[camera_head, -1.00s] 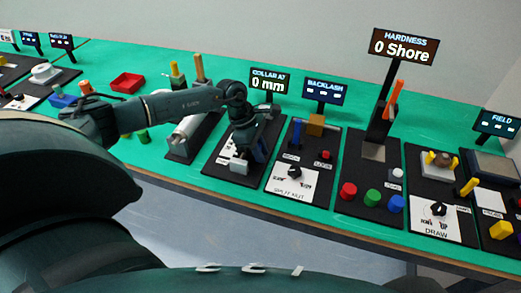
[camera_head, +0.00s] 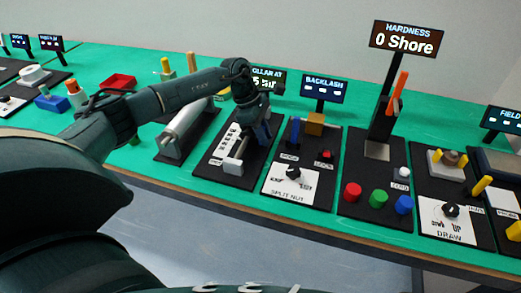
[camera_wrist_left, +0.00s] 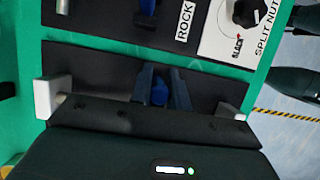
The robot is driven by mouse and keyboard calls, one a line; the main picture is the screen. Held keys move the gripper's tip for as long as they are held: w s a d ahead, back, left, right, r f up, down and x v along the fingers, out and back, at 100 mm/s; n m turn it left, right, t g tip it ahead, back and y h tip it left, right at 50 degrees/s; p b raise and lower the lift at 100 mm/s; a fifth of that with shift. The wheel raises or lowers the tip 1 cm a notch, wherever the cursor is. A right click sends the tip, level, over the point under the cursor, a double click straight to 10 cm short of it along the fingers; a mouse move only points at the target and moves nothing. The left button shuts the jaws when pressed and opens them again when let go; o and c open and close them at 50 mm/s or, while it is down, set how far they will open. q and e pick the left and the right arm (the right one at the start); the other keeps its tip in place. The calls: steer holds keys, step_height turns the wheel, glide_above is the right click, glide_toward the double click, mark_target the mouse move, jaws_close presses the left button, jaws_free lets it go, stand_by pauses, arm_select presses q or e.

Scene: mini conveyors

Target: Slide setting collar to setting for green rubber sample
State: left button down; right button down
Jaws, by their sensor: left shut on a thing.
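The collar station is a black board (camera_head: 206,172) with a white printed scale (camera_head: 226,143) and a white end block (camera_head: 233,166) at its near end. My left gripper (camera_head: 261,133) is over the board, away from the near block. In the left wrist view, its fingers (camera_wrist_left: 160,88) are shut around the blue collar piece (camera_wrist_left: 160,94), between two white end blocks. The collar display (camera_head: 268,80) is partly covered by my arm; its reading ends in "5 mm". The green sample (camera_head: 378,196) stands between the red and blue samples on the hardness board. My right gripper is out of view.
The hardness display (camera_head: 405,40) reads 0 Shore. The split nut board (camera_head: 272,165) with its black knob (camera_head: 293,174) lies right of the collar board. A grey roller (camera_head: 186,124) lies to the left. The draw board (camera_head: 446,221) is farther right.

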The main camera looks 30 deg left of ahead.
arm_select(q)
steer(key=shift+w+a+f, duration=0.1)
steer(key=shift+w+a, duration=0.1)
steer(key=shift+w, duration=0.6)
steer(key=shift+s, duration=0.1)
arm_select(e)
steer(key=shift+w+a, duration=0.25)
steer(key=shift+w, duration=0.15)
arm_select(q)
steer(key=c, duration=1.3)
jaws_free()
steer(key=shift+c, duration=0.2)
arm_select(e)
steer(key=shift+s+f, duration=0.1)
arm_select(q)
steer(key=b+v, duration=0.1)
steer(key=v, duration=1.2)
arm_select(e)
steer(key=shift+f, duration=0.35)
arm_select(q)
steer(key=shift+s, duration=0.1)
